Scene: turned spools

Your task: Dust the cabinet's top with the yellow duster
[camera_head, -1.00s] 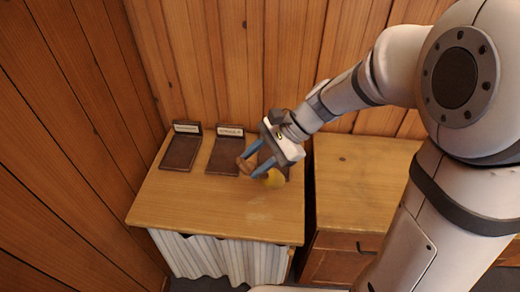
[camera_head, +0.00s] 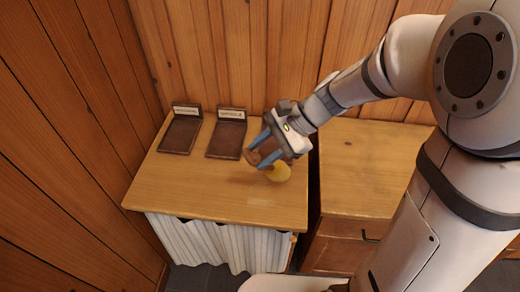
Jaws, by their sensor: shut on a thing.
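The yellow duster (camera_head: 279,172) has a round yellow head, and a brown end, probably its handle, shows at the left of my fingers. My gripper (camera_head: 262,152) has blue fingers and is shut on the duster, over the right rear part of the curtained unit's wooden top (camera_head: 190,185). The head is low over this top; I cannot tell whether it touches. A white curtain (camera_head: 220,242) hangs below the top's front edge. The fingers hide part of the duster. Which unit is the task's cabinet is not certain.
Two dark, labelled trays (camera_head: 180,136) and (camera_head: 226,140) stand at the back of the top. A wooden drawer unit (camera_head: 365,165) stands to the right across a narrow gap. Plank walls close off the back and left. The top's front left is clear.

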